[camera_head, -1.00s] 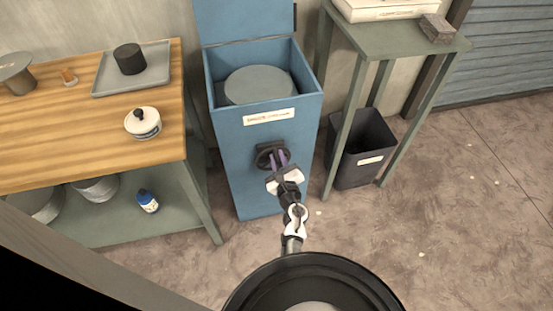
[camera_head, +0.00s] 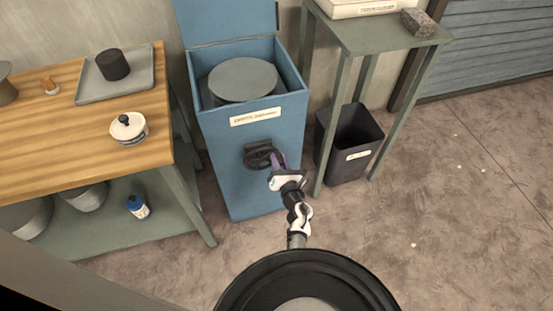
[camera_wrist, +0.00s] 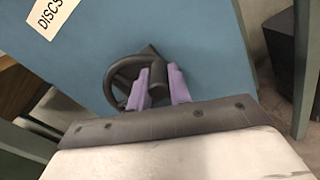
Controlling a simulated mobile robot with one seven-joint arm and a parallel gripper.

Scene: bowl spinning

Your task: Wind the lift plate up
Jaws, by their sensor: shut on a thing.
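The lift plate (camera_head: 243,79) is a grey disc inside the open blue cabinet (camera_head: 228,158). It sits near the level of the cabinet's top rim. A black handwheel (camera_head: 257,156) is on the cabinet's front, below a white label; it also shows in the wrist view (camera_wrist: 117,78). My gripper (camera_head: 278,165) is in front of the cabinet at the right side of the wheel. In the wrist view its purple fingers (camera_wrist: 157,86) are shut on the wheel's dark handle (camera_wrist: 158,91). The fingers partly hide the handle and the wheel's right side.
A wooden-topped bench (camera_head: 90,150) stands to the left, with a tray (camera_head: 133,86) and a white lidded pot (camera_head: 129,128). A green side table (camera_head: 375,35) stands to the right, with a black bin (camera_head: 350,145) under it. The floor at right is clear.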

